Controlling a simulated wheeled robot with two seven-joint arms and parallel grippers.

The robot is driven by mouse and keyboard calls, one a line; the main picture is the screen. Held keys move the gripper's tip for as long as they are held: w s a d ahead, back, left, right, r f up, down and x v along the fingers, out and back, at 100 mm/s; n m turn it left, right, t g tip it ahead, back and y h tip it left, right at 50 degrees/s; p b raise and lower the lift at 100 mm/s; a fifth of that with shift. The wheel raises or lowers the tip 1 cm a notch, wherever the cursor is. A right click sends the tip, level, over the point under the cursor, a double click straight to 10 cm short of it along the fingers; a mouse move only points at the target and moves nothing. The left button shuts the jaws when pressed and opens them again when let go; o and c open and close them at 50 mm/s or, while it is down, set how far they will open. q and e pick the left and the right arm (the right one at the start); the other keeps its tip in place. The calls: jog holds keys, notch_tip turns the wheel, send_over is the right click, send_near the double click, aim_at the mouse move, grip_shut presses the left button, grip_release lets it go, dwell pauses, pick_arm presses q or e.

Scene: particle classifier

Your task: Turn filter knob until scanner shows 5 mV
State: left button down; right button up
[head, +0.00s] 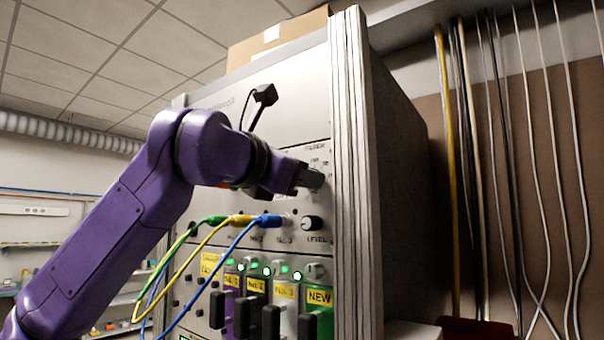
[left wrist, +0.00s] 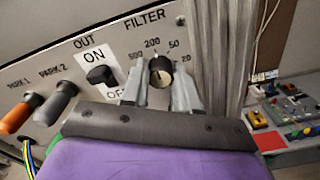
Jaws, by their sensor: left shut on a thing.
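The filter knob (left wrist: 161,72) is round and dark with a pale pointer, under the label FILTER, with 500, 200, 50 and 20 around it. In the left wrist view it sits between the fingers of my left gripper (left wrist: 160,88), which is shut on it. The pointer's exact setting is hard to tell. In the head view my left gripper (head: 312,178) reaches the upper right of the rack's front panel and hides the knob. No scanner reading in mV can be made out in either view. My right gripper is not in view.
Left of the filter knob are an ON/OFF switch (left wrist: 101,76) and orange (left wrist: 20,114) and grey (left wrist: 56,102) plugs. Below my gripper are a LEVEL knob (head: 311,223), a blue cable plug (head: 269,221) and several modules with green lights. A metal post (head: 350,150) edges the panel.

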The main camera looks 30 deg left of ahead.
pick_arm(q)
jog(key=c, duration=1.1)
grip_release()
jog(key=shift+w, duration=0.1)
jog(key=s+b, duration=0.1)
jog(key=s, duration=0.2)
jog(key=s+a+b, duration=0.1)
jog(key=s, duration=0.3)
jog(key=s+b, duration=0.1)
jog(key=s, duration=0.2)
jog(key=shift+s+a+b, duration=0.25)
jog(key=shift+b, duration=0.05)
